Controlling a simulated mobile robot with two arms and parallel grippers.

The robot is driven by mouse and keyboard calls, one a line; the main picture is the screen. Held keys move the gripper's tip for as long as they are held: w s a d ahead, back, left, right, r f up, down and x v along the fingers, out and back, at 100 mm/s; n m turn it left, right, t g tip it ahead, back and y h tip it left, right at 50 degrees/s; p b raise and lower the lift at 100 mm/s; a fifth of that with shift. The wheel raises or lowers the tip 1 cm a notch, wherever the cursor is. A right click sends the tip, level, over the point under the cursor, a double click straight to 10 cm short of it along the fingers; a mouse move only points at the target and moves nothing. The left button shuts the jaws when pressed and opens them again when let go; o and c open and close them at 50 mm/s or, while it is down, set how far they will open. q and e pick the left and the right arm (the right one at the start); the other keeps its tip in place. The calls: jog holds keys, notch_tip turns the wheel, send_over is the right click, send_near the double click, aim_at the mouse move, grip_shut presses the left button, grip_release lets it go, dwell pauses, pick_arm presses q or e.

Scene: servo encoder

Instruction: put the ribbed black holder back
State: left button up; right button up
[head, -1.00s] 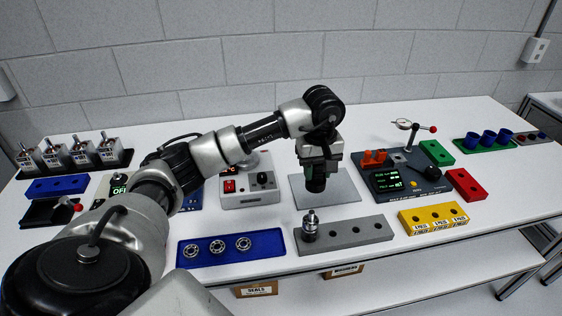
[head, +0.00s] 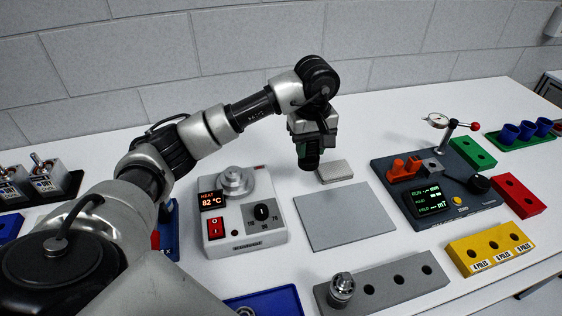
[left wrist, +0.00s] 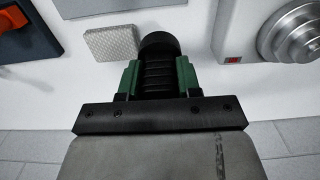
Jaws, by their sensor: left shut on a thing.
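The ribbed black holder (left wrist: 158,72) is upright between the green-padded fingers of my left gripper (left wrist: 158,80) in the left wrist view. In the head view my left gripper (head: 308,150) is shut on it above the table, behind the grey mat (head: 345,216). My right gripper is in neither view.
A heater box (head: 240,215) reading 82 °C stands left of the mat. A dark test station (head: 430,215) with a dial gauge stands right. A grey block with holes (head: 385,284) holds a metal part in front. The mat is bare.

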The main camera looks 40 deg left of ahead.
pick_arm(q)
jog(key=a+f, duration=0.1)
jog(key=a, duration=0.1)
jog(key=a+f, duration=0.1)
jog(key=a, duration=0.1)
jog(key=a+f+p, duration=0.1)
jog(key=a, duration=0.1)
jog(key=shift+s+a+f, duration=0.25)
jog(key=shift+s+f, duration=0.15)
jog(key=shift+a+f, duration=0.15)
notch_tip(320, 180, down, 3)
jog(key=shift+f+p, duration=0.1)
jog(key=shift+p, duration=0.5)
jog(key=shift+a+f, duration=0.1)
jog(key=shift+f, duration=0.35)
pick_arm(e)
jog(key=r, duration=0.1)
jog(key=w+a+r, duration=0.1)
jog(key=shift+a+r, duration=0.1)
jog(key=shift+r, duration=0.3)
pick_arm(q)
jog(key=shift+f, duration=0.1)
jog(key=o, duration=0.6)
jog(key=shift+o, duration=0.2)
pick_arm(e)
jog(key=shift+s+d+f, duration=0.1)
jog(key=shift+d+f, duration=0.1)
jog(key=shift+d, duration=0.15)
